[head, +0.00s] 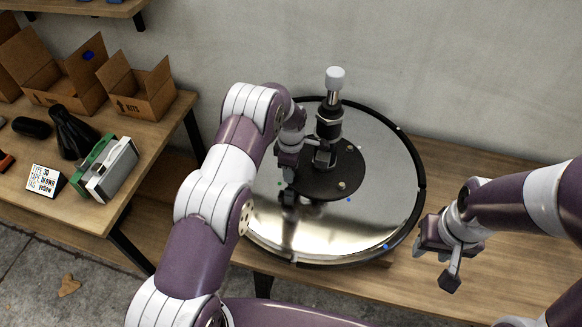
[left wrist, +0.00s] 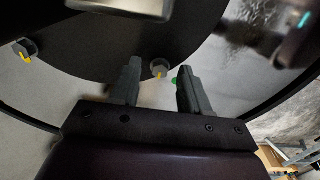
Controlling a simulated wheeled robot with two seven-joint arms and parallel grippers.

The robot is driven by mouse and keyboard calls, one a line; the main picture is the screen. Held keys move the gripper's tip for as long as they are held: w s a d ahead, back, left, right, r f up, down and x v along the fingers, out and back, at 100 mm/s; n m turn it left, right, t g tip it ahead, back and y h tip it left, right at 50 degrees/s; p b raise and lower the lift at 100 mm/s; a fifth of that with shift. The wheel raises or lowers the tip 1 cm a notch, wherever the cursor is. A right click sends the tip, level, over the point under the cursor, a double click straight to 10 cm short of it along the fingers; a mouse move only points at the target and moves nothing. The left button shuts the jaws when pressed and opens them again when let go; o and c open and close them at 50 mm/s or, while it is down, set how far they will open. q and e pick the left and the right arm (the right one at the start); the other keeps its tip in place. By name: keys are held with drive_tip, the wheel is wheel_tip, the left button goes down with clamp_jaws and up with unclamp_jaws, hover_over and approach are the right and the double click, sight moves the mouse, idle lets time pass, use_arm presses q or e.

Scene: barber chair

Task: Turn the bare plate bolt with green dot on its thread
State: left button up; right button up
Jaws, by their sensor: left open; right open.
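A black round plate (head: 325,184) lies on the shiny chrome base disc (head: 385,215) of the barber chair. In the head view a green dot (head: 279,184) shows left of the plate. My left gripper (head: 289,177) is open over the plate's left side. My right gripper (head: 437,267) is open and empty, right of the base.
The chair's column (head: 329,122) rises from the plate, close to my left gripper. Blue dots (head: 386,246) mark the base. A side table (head: 125,205) with boxes stands left.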

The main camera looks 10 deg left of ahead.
use_arm(q)
drive_tip(key=shift+d, duration=0.1)
clamp_jaws()
